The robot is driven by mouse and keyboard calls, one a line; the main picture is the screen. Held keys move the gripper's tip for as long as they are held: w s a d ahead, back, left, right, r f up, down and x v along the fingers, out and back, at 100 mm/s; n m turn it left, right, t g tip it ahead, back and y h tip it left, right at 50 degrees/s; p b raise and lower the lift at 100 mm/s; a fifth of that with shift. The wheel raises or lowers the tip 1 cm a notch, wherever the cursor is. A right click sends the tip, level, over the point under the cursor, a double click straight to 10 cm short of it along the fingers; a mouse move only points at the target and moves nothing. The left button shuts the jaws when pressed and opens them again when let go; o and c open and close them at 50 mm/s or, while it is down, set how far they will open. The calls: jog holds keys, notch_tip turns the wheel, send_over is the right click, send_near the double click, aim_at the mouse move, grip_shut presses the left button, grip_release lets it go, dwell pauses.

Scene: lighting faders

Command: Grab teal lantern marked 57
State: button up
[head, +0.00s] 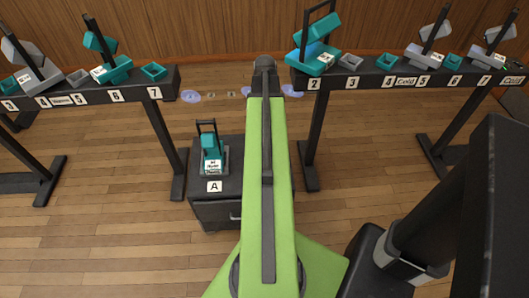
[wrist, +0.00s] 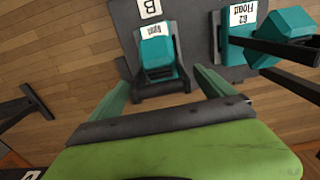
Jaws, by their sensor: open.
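No number 57 can be read on any lantern here. In the wrist view a teal lantern (wrist: 158,56) with a small unreadable white label stands in a dark frame, beyond and between the two fingers of my gripper (wrist: 163,82). The gripper is open and holds nothing. A second teal lantern (wrist: 284,24) lies to the right, its label seeming to read "62 Float". In the head view a teal lantern (head: 211,146) with a label too small to read stands on the cabinet marked A. My gripper is hidden behind my green arm in the head view.
A left rack (head: 134,94) and a right rack (head: 373,82) carry teal and grey lanterns over numbered slots. The dark cabinet (head: 217,205) stands between them. The wrist view shows a dark surface with a B card (wrist: 149,8).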

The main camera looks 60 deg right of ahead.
notch_tip(320, 180, down, 5)
jog(key=b, duration=0.3)
jog(key=shift+r+b, duration=0.15)
jog(key=shift+b, duration=0.2)
jog(key=shift+r, duration=0.2)
jog(key=shift+c, duration=0.4)
grip_shut()
jog(key=shift+r+p, duration=0.1)
jog(key=shift+p, duration=0.2)
